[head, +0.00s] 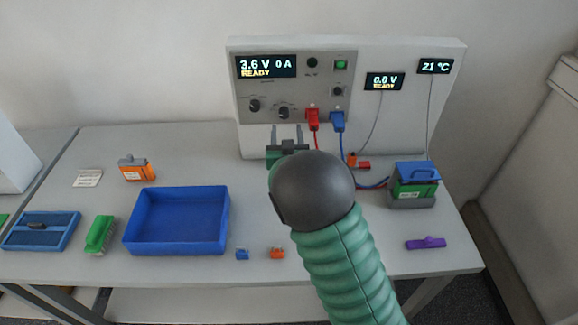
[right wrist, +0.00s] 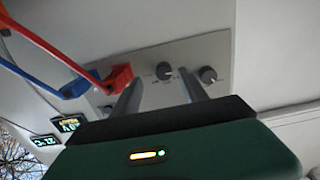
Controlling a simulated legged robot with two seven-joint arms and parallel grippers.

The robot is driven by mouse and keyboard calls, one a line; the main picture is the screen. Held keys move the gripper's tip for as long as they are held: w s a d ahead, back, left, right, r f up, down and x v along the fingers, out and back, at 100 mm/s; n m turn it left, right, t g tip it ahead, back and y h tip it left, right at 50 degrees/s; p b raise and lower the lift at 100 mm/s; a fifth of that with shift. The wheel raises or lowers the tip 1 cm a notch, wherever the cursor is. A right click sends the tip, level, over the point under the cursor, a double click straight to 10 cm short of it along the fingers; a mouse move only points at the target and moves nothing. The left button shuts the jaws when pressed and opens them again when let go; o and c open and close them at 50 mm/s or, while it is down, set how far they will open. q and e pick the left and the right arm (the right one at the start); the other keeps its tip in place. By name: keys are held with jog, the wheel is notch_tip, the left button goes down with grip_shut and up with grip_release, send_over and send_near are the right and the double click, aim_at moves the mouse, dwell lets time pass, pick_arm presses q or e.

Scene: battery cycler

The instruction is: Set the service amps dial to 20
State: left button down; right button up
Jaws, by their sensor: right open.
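The cycler panel (head: 300,78) has two black dials side by side under a display (head: 266,66) reading 3.6 V, 0 A, READY. The left dial (head: 254,106) and right dial (head: 284,112) have print too small to read, so I cannot tell which is the amps dial. My right gripper (head: 287,128) is open and empty, its fingers pointing at the panel just below the right dial. In the right wrist view that dial (right wrist: 164,71) shows between the fingertips (right wrist: 161,76), seemingly apart from them; the other dial (right wrist: 208,75) is right of them. My left gripper is not in view.
Red (head: 312,117) and blue (head: 337,121) plugs with cables sit right of the dials. A battery (head: 414,186) with a blue handle stands at the right.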

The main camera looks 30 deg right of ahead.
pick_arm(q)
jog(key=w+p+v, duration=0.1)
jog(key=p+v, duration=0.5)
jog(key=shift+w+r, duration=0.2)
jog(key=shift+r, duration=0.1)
pick_arm(e)
jog(key=v, duration=1.3)
jog(key=shift+s+f, duration=0.2)
jog(key=shift+f, duration=0.05)
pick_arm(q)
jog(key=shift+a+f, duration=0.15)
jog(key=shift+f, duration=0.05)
pick_arm(e)
jog(key=shift+a, duration=0.2)
